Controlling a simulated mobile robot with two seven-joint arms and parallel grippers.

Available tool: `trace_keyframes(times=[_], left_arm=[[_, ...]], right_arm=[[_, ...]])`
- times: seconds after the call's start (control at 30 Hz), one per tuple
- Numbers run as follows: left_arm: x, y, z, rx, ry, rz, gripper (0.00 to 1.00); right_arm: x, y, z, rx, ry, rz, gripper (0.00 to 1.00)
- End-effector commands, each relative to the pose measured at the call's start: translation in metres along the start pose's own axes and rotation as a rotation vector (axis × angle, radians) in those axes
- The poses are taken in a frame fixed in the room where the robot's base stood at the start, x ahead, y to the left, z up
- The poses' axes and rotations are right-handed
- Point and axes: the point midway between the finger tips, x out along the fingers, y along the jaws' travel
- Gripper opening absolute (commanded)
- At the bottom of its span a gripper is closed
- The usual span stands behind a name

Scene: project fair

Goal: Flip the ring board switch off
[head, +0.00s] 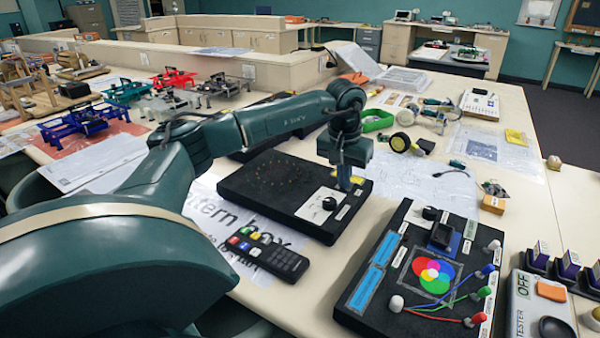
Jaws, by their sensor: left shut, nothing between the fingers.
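The ring board (250,185) is a flat black board with a ring of small reddish and greenish dots, in the middle of the head view. A white panel (312,208) with a round black knob (329,203) and small labels sits on its right part. My left gripper (344,187) points down at the upper right of this panel, shut and empty. Its fingertips are at or just above the panel; I cannot tell whether they touch it. The switch is not clearly visible; the gripper may hide it. My right gripper is not in view.
A remote (268,255) lies in front of the ring board. A second black board (385,318) with coloured circles and cables stands at right, beside a tester box (522,320). Green headphones (375,120) and papers lie behind. Several drone frames (90,122) are at left.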

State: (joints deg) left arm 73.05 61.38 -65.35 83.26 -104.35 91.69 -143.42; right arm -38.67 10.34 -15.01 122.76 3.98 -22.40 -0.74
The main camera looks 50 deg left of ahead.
Motion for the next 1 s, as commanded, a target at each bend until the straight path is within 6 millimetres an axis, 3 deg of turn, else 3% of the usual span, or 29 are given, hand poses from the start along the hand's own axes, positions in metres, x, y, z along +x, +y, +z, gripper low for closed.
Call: trace_keyframes(times=[0.3, 0.6, 1.0], left_arm=[[0.000, -0.001, 0.000, 0.000, 0.000, -0.001, 0.00], [-0.026, -0.003, -0.004, -0.001, 0.000, -0.001, 0.00], [-0.058, -0.006, -0.009, 0.000, 0.000, -0.001, 0.00]], right_arm=[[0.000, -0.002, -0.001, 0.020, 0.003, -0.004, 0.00], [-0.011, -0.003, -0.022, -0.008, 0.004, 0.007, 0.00], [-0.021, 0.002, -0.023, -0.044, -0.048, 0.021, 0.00]])
